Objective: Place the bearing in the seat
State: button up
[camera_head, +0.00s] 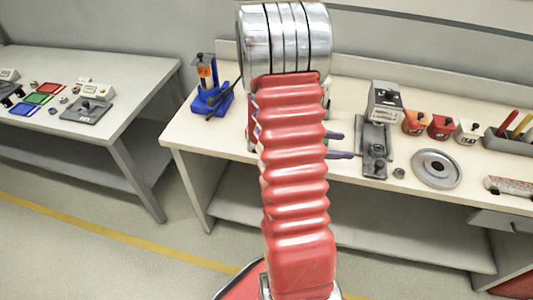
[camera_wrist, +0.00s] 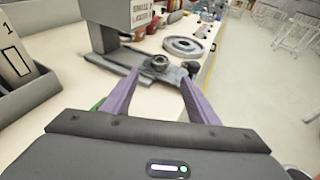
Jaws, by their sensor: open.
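My gripper (camera_head: 339,145) is open, with its two purple fingers pointing right toward a grey fixture (camera_head: 375,138) on the cream bench. In the wrist view the gripper (camera_wrist: 160,75) is apart from the fixture plate (camera_wrist: 126,57), and nothing shows held between the fingers. A round raised part, seemingly the seat (camera_head: 377,150), sits on the plate; it also shows in the wrist view (camera_wrist: 157,63). A small dark metal ring, seemingly the bearing (camera_head: 399,173), lies on the bench just right of the fixture's front end. I cannot tell whether a dark round piece (camera_wrist: 191,67) is this ring.
A grey disc (camera_head: 436,168) lies to the right. Red, orange and white bins (camera_head: 441,127) stand behind it. A blue stand (camera_head: 210,96) is at the bench's left. In the wrist view a grey tray (camera_wrist: 22,73) is close at left. The bench's front edge runs nearby.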

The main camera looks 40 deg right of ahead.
jog(key=w+a+r+m+t+y, duration=0.2)
jog(key=a+r+m+t+y, duration=0.1)
jog(key=a, duration=1.1)
jog(key=w+a+r+m+t+y, duration=0.3)
jog(key=a+r+m+t+y, duration=0.1)
jog(key=a, duration=1.1)
jog(key=w+a+r+m+t+y, duration=0.3)
jog(key=a+r+t, duration=0.4)
jog(key=a, duration=0.7)
jog(key=shift+a+r+m+y, duration=0.35)
jog(key=shift+r+m+y, duration=0.15)
jog(key=shift+r+y, duration=0.45)
jog(key=shift+c, duration=0.2)
